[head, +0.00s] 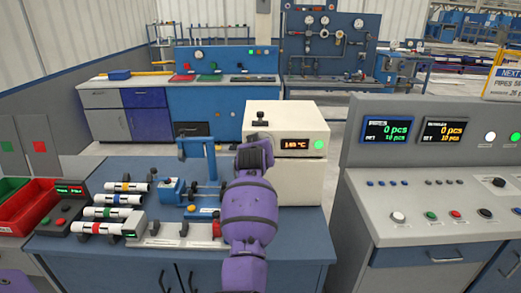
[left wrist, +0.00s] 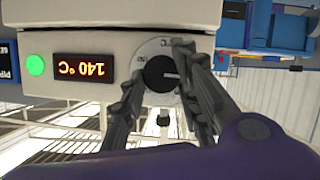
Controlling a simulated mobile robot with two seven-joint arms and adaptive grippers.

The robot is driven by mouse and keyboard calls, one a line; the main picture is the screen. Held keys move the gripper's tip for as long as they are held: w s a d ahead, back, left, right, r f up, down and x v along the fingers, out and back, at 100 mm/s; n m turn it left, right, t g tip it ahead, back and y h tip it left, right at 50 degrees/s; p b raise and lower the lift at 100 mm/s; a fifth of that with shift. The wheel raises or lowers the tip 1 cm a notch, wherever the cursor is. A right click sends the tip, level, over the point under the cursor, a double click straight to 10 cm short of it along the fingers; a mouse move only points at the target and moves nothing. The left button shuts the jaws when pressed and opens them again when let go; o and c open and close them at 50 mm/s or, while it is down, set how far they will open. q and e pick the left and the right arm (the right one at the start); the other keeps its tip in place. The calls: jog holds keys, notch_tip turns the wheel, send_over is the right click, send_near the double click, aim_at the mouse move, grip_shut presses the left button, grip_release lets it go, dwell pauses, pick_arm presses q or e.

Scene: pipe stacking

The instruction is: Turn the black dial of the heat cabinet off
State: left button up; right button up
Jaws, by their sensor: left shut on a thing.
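The heat cabinet (head: 300,180) is a cream box at the back of the blue workbench. Its orange display (head: 294,144) reads 140 °C, and a round green light (head: 319,144) is lit beside it. The black dial (left wrist: 160,74) shows upside down in the left wrist view, on a pale scale ring, with its white mark pointing to the picture's right. My left gripper (left wrist: 160,68) is shut on the dial, one finger on each side. In the head view my left gripper (head: 255,152) hides the dial. My right gripper is in neither view.
Several white pipes with coloured bands (head: 120,199) lie left on the bench, near a blue press-like fixture (head: 195,160). Red and green bins (head: 28,205) stand far left. A grey control console (head: 430,160) stands close on the right.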

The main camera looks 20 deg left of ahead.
pick_arm(q)
jog(key=n+h, duration=0.1)
jog(key=n, duration=0.1)
jog(key=n+t+h, duration=0.1)
jog(key=n, duration=0.1)
jog(key=shift+s+d+f+h, duration=0.1)
jog(key=shift+f+h, duration=0.2)
jog(key=shift+r, duration=0.1)
jog(key=shift+r, duration=0.1)
dwell(0.4)
jog(key=o, duration=1)
jog(key=shift+d, duration=0.1)
jog(key=shift+a+r, duration=0.1)
jog(key=shift+a, duration=0.1)
jog(key=shift+t, duration=0.3)
